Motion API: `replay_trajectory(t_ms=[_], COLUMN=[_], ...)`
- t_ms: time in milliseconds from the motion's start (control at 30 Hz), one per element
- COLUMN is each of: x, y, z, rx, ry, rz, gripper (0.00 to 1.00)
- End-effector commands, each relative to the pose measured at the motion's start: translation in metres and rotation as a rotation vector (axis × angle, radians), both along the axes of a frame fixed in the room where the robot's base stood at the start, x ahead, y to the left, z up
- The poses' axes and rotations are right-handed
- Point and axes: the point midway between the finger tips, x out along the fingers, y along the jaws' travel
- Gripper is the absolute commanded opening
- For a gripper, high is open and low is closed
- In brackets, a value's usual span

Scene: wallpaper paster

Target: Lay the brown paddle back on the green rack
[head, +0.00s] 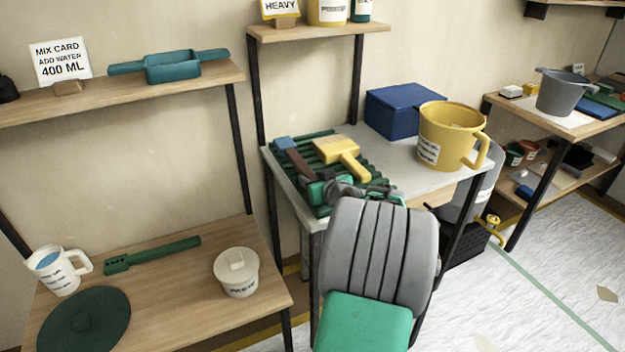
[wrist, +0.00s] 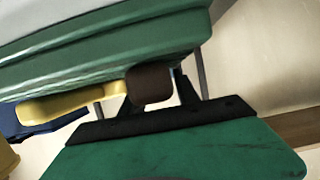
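The green rack (head: 318,208) lies on the grey table, its ribs sloping toward my arm. The brown paddle (head: 298,163) has a brown handle and a blue end; it lies over the rack's left part, its handle toward my gripper. My gripper (head: 322,188) is at the rack's near edge, partly hidden behind my own wrist. In the wrist view the brown handle end (wrist: 151,84) sits between my black fingertips (wrist: 154,82), with the green rack (wrist: 110,60) beyond. Whether the fingers press on the handle is unclear.
A yellow brush (head: 337,150) lies on the rack to the right of the paddle. A blue box (head: 403,108) and a yellow bucket (head: 447,135) stand farther right on the grey table (head: 425,178). A wooden shelf stands at left, with a white tub (head: 236,275).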

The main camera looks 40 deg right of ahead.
Motion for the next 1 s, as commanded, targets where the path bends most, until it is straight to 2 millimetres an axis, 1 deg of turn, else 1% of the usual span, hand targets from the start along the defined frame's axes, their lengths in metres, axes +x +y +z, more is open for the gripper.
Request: replay_trajectory(t_ms=[33,200,433,500,567,800,900,1000], x=[0.000,0.000,-0.001,-0.004,-0.011,-0.055,-0.066,-0.070], y=[0.000,0.000,0.000,0.001,0.002,0.015,0.018,0.021], z=[0.000,0.000,-0.001,0.001,0.005,0.023,0.026,0.027], rx=[0.000,0.000,0.002,0.001,0.001,-0.001,0.000,0.001], ry=[0.000,0.001,0.003,0.002,0.001,0.000,0.000,0.001], rz=[0.000,0.000,0.000,0.000,-0.002,-0.004,-0.003,0.000], gripper=[0.42,0.56,0.56,0.56,0.56,0.56,0.56,0.56])
